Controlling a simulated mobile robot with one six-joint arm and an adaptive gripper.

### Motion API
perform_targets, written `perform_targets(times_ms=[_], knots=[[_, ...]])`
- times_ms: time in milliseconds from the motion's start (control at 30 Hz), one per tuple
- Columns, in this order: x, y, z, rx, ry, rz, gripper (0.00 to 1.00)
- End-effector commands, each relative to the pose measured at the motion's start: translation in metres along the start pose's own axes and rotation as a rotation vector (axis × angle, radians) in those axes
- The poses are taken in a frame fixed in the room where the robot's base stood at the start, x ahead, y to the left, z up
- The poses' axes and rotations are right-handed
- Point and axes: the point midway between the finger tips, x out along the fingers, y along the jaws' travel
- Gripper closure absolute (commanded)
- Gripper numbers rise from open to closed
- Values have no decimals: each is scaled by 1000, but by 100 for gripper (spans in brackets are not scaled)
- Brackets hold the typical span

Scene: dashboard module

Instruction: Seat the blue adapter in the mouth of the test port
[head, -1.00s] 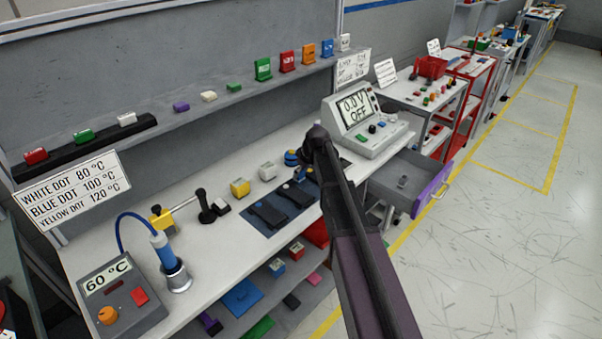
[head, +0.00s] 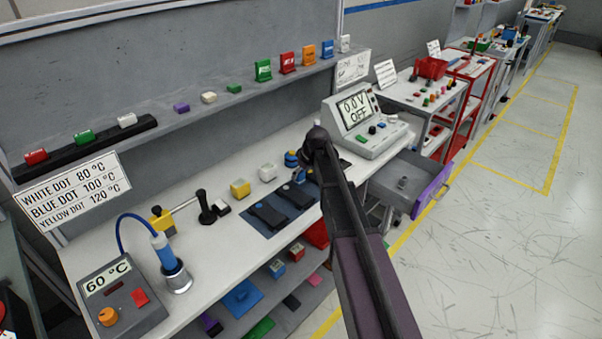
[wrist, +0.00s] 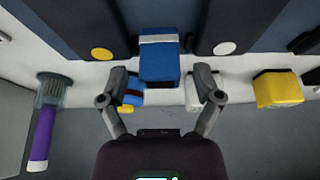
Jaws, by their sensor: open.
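In the wrist view my gripper (wrist: 160,76) is open, with one finger on each side of a blue block (wrist: 160,62) that has a pale grey band near its top. Gaps show between the block and both fingers. This block looks like the blue adapter, but I cannot be sure. In the head view a small blue piece (head: 299,175) shows by the end of my arm, on the dark mat; the arm hides most of that spot. I cannot clearly make out the test port or its mouth in either view.
A yellow block (wrist: 278,89) and a white block (wrist: 191,96) stand near my fingers, with a purple-handled tool (wrist: 42,130) at the left. A meter (head: 362,120) reads 0.0 V OFF. An open drawer (head: 418,186) juts out right of the bench.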

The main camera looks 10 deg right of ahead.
Motion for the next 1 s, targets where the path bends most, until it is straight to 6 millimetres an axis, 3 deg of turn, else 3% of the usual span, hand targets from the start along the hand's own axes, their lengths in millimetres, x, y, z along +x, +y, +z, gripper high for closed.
perform_targets(times_ms=[1000], knots=[[-87, -1, -1, 0, 0, 0, 17]])
